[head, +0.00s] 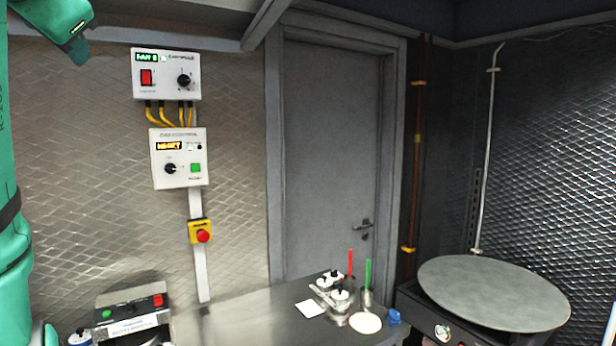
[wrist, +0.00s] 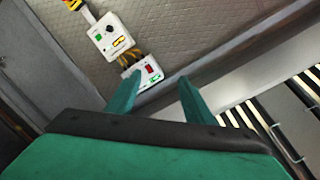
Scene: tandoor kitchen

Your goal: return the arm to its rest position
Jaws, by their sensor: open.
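My gripper shows in the wrist view (wrist: 158,95), with two green fingers spread apart and nothing between them. Beyond the fingertips in that view are the wall control boxes, seen upside down and tilted. In the head view my green arm rises along the left edge, and part of it shows at the top left. The fingertips are not clearly visible in the head view. The upper control box (head: 166,74) has a red switch, a black knob and a small green display. The lower control box (head: 179,158) has an orange display, a black knob and a green button.
A yellow box with a red emergency button (head: 201,232) hangs below the control boxes. A steel counter (head: 240,325) holds small jars, a white card and red and green handled tools. A round grey lid (head: 495,292) lies at right. A closed grey door (head: 330,160) stands behind.

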